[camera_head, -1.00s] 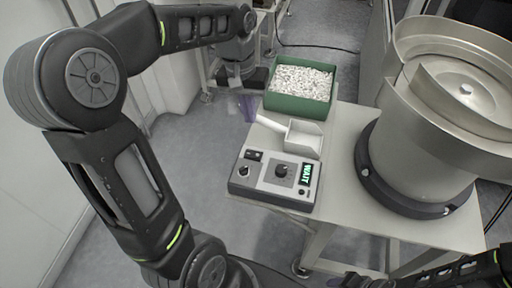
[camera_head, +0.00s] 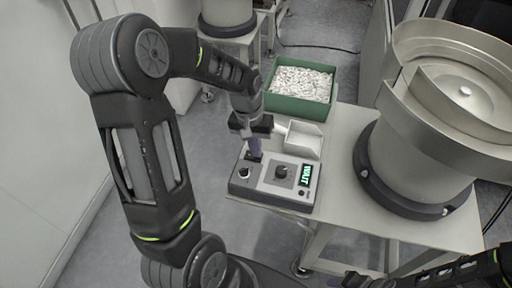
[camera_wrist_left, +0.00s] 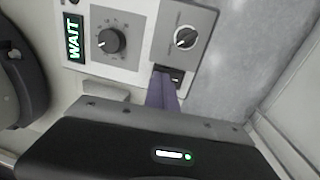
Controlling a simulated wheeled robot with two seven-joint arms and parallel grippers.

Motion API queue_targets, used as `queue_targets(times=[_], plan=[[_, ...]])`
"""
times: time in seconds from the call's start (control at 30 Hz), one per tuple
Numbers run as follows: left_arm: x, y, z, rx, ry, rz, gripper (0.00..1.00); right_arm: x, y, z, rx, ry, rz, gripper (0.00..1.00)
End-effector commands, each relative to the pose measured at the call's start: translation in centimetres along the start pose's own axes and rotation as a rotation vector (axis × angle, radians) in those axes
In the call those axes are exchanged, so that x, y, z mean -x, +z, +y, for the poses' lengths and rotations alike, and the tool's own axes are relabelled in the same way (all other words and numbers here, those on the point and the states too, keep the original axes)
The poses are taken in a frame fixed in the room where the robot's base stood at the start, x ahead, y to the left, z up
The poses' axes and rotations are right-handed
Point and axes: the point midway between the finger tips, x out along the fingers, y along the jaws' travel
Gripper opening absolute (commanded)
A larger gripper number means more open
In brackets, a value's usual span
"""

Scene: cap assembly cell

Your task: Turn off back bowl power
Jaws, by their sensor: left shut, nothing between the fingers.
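The control box (camera_head: 262,187) stands on the table's front left corner. It has a large dial (camera_head: 282,171), a smaller knob (camera_head: 244,172) and a lit display (camera_head: 305,174) reading WAIT. In the left wrist view the dial (camera_wrist_left: 111,40), the small knob (camera_wrist_left: 186,37) and the display (camera_wrist_left: 74,38) show clearly. My left gripper (camera_head: 255,155) is shut and empty, pointing down at the box's back left corner. Its purple fingertips (camera_wrist_left: 163,88) cover part of a small black rocker switch (camera_wrist_left: 176,75). Whether they touch it I cannot tell. My right gripper is not clearly in view.
A green bin (camera_head: 299,92) of small white parts stands behind the box. A large metal bowl feeder (camera_head: 425,150) fills the table's right side. Another feeder (camera_head: 226,18) stands at the back.

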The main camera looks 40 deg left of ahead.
Motion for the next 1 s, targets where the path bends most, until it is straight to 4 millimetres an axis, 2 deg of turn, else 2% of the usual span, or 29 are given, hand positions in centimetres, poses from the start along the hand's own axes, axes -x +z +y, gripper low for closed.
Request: queue_targets(times=[0.33, 0.43, 0.77, 1.0], plan=[[-0.2, 0.0, 0.0, 0.0, 0.0, 0.0, 0.0, 0.0, 0.0, 0.0, 0.0, 0.0, 0.0, 0.36], [-1.1, 0.0, 0.1, -0.001, 0.0, 0.0, 0.0, -0.8, 0.0, 0.3, 0.0, 0.0, 0.0, 0.36], [-0.9, 0.1, 0.0, 0.001, 0.0, -0.004, 0.0, -0.5, 0.0, 0.2, 0.0, 0.0, 0.0, 0.36], [-0.6, 0.2, -1.1, 0.002, -0.002, -0.006, 0.0, -0.3, 0.0, 0.1, 0.0, 0.0, 0.0, 0.36]])
